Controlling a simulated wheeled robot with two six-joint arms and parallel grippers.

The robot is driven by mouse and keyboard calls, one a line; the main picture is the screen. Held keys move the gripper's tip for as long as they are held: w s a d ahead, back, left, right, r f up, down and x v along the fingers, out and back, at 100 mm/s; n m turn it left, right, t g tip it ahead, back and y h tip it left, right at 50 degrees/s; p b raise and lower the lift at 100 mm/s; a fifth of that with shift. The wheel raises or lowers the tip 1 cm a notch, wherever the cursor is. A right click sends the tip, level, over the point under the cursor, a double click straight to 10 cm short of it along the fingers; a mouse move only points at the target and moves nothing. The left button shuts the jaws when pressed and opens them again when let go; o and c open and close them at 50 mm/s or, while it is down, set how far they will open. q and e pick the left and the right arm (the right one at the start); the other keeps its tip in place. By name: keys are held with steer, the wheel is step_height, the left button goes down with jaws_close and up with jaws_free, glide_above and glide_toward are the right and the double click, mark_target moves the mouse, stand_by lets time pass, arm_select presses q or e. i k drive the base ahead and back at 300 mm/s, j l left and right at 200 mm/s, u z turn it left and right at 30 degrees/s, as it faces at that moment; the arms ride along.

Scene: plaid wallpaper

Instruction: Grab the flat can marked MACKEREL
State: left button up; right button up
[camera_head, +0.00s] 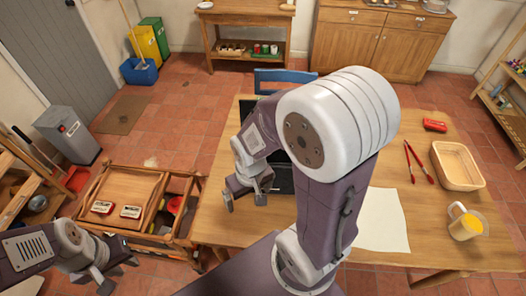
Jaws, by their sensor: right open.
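My right gripper (246,201) is open and empty over the left part of the table, to the right of the cans.
The wooden unit (133,186) under the cans has open compartments on its right side. The table (420,215) holds a red object (434,125), red tongs (417,163), a basket (457,165), a mug (465,224) and white paper (385,222). My right arm hides the table's middle.

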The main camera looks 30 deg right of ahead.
mark_target(134, 213)
steer(key=i+j, duration=0.15)
steer(key=j, duration=0.3)
steer(key=i+j+u, duration=0.1)
steer(key=j, duration=0.3)
steer(key=i+j+u, duration=0.1)
steer(key=i+j, duration=0.15)
steer(key=j, duration=0.15)
steer(key=i+j, duration=0.2)
steer(key=j, duration=0.2)
steer(key=i+j+u, duration=0.1)
steer(key=i, duration=0.3)
steer(key=j, duration=0.1)
